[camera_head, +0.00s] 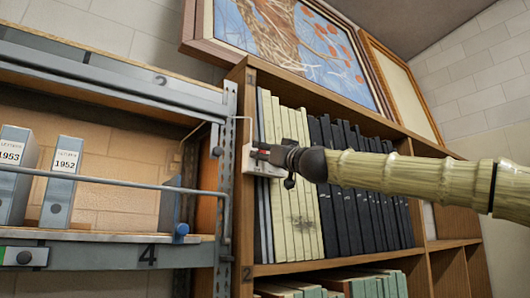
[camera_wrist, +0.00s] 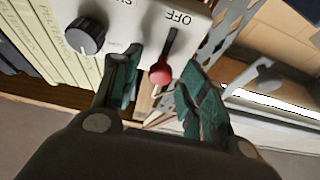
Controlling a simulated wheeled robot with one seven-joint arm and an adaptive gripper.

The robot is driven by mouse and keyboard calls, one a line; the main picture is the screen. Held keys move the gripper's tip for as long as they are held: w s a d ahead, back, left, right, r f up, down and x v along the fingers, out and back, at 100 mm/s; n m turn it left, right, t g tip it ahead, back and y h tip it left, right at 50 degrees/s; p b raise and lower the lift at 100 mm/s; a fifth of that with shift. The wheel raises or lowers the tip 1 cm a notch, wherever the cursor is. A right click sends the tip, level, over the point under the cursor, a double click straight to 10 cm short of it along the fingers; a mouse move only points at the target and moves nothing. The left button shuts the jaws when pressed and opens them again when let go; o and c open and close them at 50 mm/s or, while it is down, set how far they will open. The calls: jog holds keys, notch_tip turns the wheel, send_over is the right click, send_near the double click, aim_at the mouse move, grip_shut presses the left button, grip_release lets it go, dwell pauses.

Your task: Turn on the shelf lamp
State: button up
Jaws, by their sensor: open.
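A pale switch box (camera_head: 249,166) is fixed at the bookcase's left upright, beside the metal rack. In the wrist view the box (camera_wrist: 128,20) has a dark round knob (camera_wrist: 86,34) and a lever with a red tip (camera_wrist: 160,74). The word OFF shows upside down near the lever's other end. My gripper (camera_head: 268,155) is at the box; in the wrist view its green-padded fingers (camera_wrist: 164,62) are open, one on each side of the red tip. A gap shows on both sides of the tip. I cannot clearly make out the lamp itself.
Pale and dark books (camera_head: 345,190) fill the shelf just right of the box. The metal rack (camera_head: 110,255) at left holds grey binders (camera_head: 65,172) behind a horizontal rail. Framed pictures (camera_head: 290,45) stand on top of the bookcase.

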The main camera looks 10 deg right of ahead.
jog(key=v, duration=1.1)
jog(key=shift+s+d, duration=0.35)
